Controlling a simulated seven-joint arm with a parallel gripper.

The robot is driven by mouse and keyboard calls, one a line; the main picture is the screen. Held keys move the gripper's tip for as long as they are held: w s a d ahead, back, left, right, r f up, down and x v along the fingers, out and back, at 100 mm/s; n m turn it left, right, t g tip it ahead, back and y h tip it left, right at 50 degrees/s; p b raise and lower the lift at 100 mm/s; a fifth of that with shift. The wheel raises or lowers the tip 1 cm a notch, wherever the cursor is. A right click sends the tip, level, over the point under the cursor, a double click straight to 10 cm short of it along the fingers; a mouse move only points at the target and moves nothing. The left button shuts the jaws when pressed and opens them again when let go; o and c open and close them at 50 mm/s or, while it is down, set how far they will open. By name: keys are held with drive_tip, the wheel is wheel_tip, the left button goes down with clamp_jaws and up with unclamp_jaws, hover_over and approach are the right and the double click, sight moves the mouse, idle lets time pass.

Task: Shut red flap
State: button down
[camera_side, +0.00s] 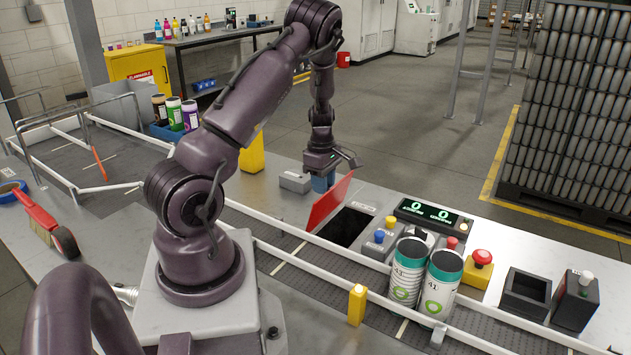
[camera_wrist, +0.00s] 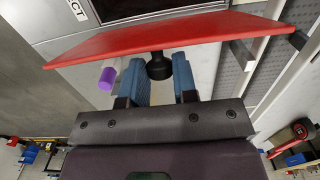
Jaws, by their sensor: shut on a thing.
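The red flap (camera_side: 328,201) stands raised and tilted beside a dark rectangular opening (camera_side: 345,226) in the grey bench top. In the wrist view the red flap (camera_wrist: 215,32) spans the upper part, with a black knob (camera_wrist: 158,69) on its near face. My gripper (camera_side: 325,182) is at the flap's upper back side. In the wrist view the blue fingers of my gripper (camera_wrist: 160,72) are on either side of the knob and shut on it. The flap's hinge is hard to make out.
Two printed cans (camera_side: 424,283) stand on the conveyor (camera_side: 466,331), right of the opening. A button box (camera_side: 383,243) and a digital display (camera_side: 428,216) are close to the opening. A grey block (camera_side: 295,182) lies left of my gripper. A rail runs along the conveyor.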

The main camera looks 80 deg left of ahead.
sight(342, 191)
drive_tip(key=w+d+g+y, duration=0.2)
drive_tip(key=shift+w+d+f+g+y, duration=0.2)
drive_tip(key=shift+w+d+g+y, duration=0.1)
drive_tip(key=shift+w, duration=0.1)
drive_tip(key=w+d+f+g+y, duration=0.3)
drive_tip(key=g+y, duration=0.1)
drive_tip(key=shift+w+d+f+g+y, duration=0.25)
drive_tip(key=shift+w+d+g+y, duration=0.1)
drive_tip(key=shift+g+y, duration=0.05)
idle(0.3)
